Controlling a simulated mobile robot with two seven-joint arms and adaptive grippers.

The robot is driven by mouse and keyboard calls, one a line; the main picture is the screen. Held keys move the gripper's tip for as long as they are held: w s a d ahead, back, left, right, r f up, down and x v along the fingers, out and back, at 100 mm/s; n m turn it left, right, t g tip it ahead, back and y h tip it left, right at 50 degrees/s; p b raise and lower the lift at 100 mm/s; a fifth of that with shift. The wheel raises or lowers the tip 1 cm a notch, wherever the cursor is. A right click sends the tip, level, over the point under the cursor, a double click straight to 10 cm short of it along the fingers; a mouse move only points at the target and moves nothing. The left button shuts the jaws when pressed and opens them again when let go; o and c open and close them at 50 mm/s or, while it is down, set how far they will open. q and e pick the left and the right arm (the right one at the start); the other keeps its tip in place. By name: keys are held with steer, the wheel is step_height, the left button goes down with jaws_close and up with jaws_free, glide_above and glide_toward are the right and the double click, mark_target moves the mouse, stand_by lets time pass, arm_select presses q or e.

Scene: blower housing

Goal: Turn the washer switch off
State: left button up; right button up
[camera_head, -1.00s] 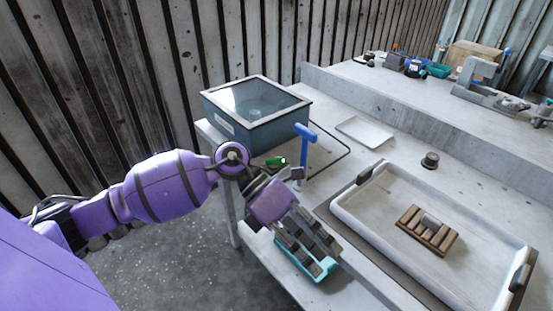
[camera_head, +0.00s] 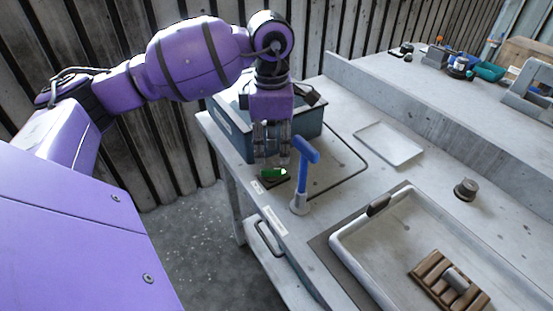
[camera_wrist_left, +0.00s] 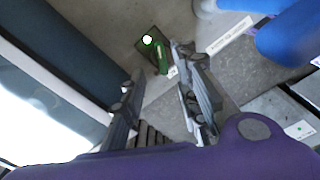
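The washer switch is a green rocker (camera_head: 273,173) on a dark base at the table's left edge, beside the blue post. In the left wrist view the green switch (camera_wrist_left: 162,58) shows a bright lit spot at one end. My left gripper (camera_head: 271,158) points down just above and behind the switch in the head view. In the left wrist view its two fingers (camera_wrist_left: 157,82) stand apart with nothing between them, and the switch lies just beyond the tips. I cannot tell whether a finger touches it. My right gripper is in neither view.
A blue tap-like post (camera_head: 305,172) stands close right of the switch. The blue-grey washer box (camera_head: 310,122) is behind my gripper. A white tray (camera_head: 391,143) and a large sink-like tray (camera_head: 345,243) lie to the right. A handle (camera_head: 266,240) juts from the table front.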

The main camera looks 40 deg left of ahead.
mark_target(271, 169)
arm_select(q)
steer(key=f, duration=0.5)
steer(key=shift+s, duration=0.2)
steer(key=shift+f, duration=0.3)
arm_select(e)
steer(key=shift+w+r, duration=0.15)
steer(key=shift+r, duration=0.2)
arm_select(q)
steer(key=c, duration=0.7)
jaws_close()
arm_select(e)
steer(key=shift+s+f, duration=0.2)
